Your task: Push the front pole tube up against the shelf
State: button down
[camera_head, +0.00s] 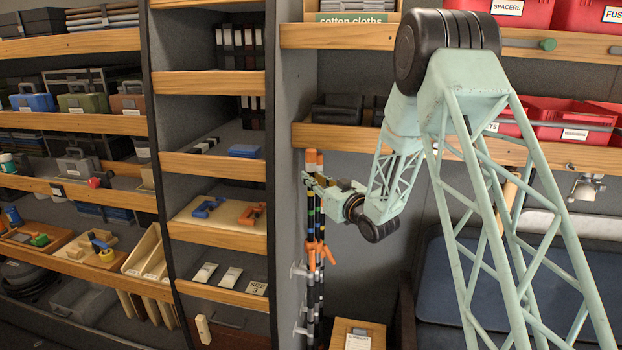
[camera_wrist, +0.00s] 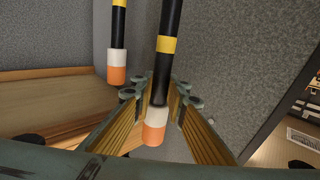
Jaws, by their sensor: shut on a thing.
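Two slim dark poles with yellow bands and white-and-orange ends stand upright beside the grey panel in the head view. In the wrist view the nearer pole tube (camera_wrist: 163,75) passes between the fingers of my gripper (camera_wrist: 160,105), which is shut on it near its orange end. The other pole (camera_wrist: 118,40) is to its left, outside the fingers. In the head view my gripper (camera_head: 312,182) is at the poles' upper part, just below their orange ends (camera_head: 314,157). The wooden shelf (camera_head: 345,138) is just right of those ends; whether they touch it is unclear.
The grey panel (camera_head: 291,215) stands close left of the poles, with white hooks (camera_head: 298,270) lower down. Orange parts (camera_head: 320,250) sit around the poles below my gripper. A wooden box (camera_head: 350,330) is near their foot.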

notch_tip(320, 180, up, 33)
dwell(1.0)
jog(key=c, duration=2.6)
grip_release()
jog(key=shift+o, duration=0.2)
jog(key=shift+f, duration=0.25)
jog(key=v, duration=1.2)
jog(key=shift+d, duration=0.15)
